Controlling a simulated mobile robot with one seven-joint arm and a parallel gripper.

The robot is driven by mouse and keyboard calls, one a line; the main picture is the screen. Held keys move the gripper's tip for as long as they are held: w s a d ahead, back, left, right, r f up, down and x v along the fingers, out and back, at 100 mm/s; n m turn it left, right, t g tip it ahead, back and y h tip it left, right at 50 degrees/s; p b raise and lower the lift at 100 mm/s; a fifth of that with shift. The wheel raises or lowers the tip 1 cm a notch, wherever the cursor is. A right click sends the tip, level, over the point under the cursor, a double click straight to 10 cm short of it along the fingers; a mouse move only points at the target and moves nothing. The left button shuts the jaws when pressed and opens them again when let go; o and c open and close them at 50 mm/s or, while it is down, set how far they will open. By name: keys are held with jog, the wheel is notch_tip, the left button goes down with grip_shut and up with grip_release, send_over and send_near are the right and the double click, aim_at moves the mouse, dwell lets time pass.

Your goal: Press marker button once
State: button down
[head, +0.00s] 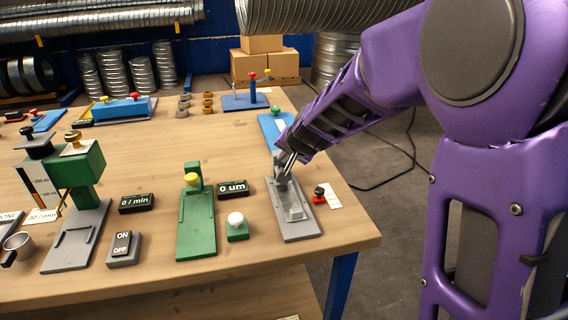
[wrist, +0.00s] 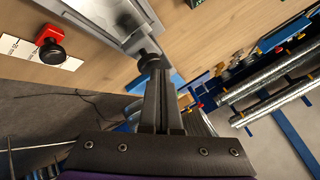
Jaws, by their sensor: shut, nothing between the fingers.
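A small red block with a black button (head: 319,194) sits near the table's right edge. It also shows in the wrist view (wrist: 52,50). No label in view lets me read which button is the marker button. To the left of the red block is a grey device (head: 297,228) with a flat base, which also shows in the wrist view (wrist: 112,14). My gripper (head: 286,168) is shut and empty over the device's far end. In the wrist view its fingertips (wrist: 153,68) are at a dark round knob (wrist: 149,59); whether they touch cannot be told.
A white card (head: 333,195) lies beside the red block. A green block with a white button (head: 237,226), a green stand (head: 196,222) and a "0 um" display (head: 233,189) stand to the left. A blue-based device (head: 273,128) lies behind. The table's right edge is close.

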aim_at(284, 166)
jog(key=shift+f, duration=0.6)
dwell(0.3)
jog(key=shift+r, duration=0.1)
jog(key=shift+r+p, duration=1.1)
jog(key=shift+r, duration=0.05)
jog(key=shift+r, duration=0.1)
notch_tip(284, 166, up, 5)
jog(key=p, duration=0.4)
jog(key=shift+p, duration=0.35)
